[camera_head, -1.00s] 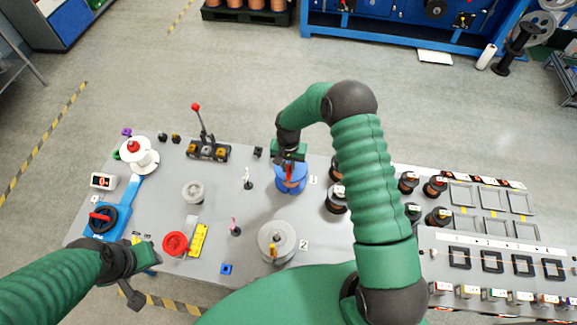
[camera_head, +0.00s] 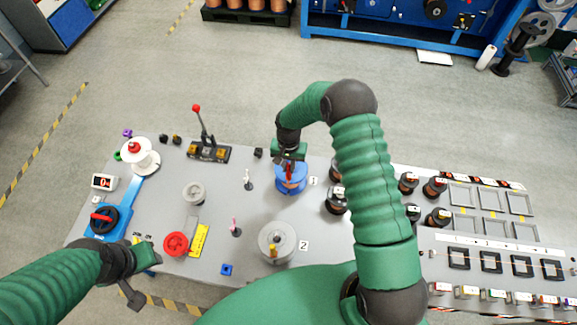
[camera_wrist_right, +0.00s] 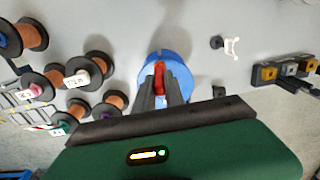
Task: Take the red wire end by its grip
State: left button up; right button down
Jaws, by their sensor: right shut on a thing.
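The red wire end's grip (camera_wrist_right: 160,78) is a small red piece standing over the blue round pulley (camera_wrist_right: 178,60). In the head view the red grip (camera_head: 290,168) shows just below my right gripper (camera_head: 289,161), above the blue pulley (camera_head: 291,182) beside the label 1. In the right wrist view my right gripper (camera_wrist_right: 161,92) has its dark fingers shut on the red grip. The wire itself is too small to make out. My left gripper (camera_head: 146,258) is at the table's left front edge, away from the grip; its fingers are too unclear to read.
A grey pulley (camera_head: 276,242) by label 2, a pink-tipped post (camera_head: 236,228) and a white post (camera_head: 248,180) stand nearby. A lever unit (camera_head: 208,150) is at the back. Copper spools (camera_head: 337,200) stand close right of the blue pulley.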

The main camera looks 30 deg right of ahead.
jog(key=shift+r, duration=0.1)
jog(key=shift+r+p, duration=0.35)
jog(key=shift+r, duration=0.3)
dwell(0.3)
jog(key=shift+r+p, duration=0.45)
jog(key=shift+r, duration=0.2)
